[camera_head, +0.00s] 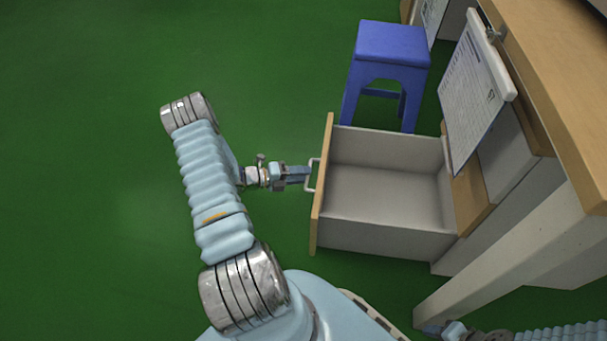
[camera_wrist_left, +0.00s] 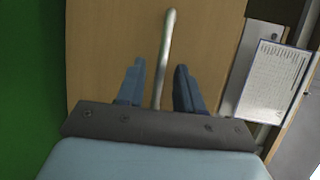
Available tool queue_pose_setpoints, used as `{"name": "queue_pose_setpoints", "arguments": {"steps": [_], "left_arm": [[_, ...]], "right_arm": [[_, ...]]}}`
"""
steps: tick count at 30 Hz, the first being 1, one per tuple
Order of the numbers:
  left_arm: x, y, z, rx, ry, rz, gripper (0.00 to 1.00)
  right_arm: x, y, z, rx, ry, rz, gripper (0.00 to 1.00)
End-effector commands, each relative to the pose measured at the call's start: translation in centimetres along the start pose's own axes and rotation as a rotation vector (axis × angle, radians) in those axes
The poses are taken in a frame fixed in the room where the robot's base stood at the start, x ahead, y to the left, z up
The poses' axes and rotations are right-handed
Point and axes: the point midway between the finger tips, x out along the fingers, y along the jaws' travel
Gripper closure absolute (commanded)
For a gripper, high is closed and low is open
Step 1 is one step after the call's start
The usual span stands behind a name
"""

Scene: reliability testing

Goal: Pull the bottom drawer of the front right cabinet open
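The bottom drawer (camera_head: 385,195) of the front right cabinet (camera_head: 470,195) stands pulled far out, and its grey inside looks empty. Its wooden front (camera_head: 321,190) carries a pale bar handle (camera_head: 313,174). My left gripper (camera_head: 303,174) is at this handle. In the left wrist view its blue fingers (camera_wrist_left: 159,88) stand apart, one on each side of the handle (camera_wrist_left: 168,50), with gaps showing, so it is open. My right gripper (camera_head: 452,331) shows only partly at the bottom edge, and its fingers are unclear.
A blue stool (camera_head: 390,65) stands just behind the drawer's far side. A clipboard with paper (camera_head: 470,95) hangs from the wooden tabletop (camera_head: 560,75). A pale table leg (camera_head: 500,255) slants at the lower right. The green floor (camera_head: 90,150) at the left is clear.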

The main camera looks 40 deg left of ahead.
Motion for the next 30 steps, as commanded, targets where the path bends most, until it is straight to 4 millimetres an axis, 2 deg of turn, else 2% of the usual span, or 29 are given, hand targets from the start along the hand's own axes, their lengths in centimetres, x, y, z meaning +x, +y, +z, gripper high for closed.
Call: {"name": "queue_pose_setpoints", "arguments": {"steps": [9, 15, 21, 30], "left_arm": [[-7.3, 0.0, 0.1, 0.001, -0.004, 0.004, 0.64], [-11.2, 0.0, 0.0, 0.001, -0.002, 0.002, 0.64], [-12.8, 0.0, 0.0, 0.001, 0.000, 0.000, 0.64], [-12.9, 0.0, 0.0, 0.000, 0.001, 0.000, 0.64]], "right_arm": [[-0.7, -0.2, 0.0, 0.000, 0.002, 0.001, 0.57], [-0.8, -0.2, -0.1, 0.001, 0.003, 0.002, 0.57], [-0.8, -0.2, -0.1, 0.001, 0.003, 0.002, 0.57], [-0.8, -0.2, -0.1, 0.001, 0.003, 0.002, 0.57]]}}
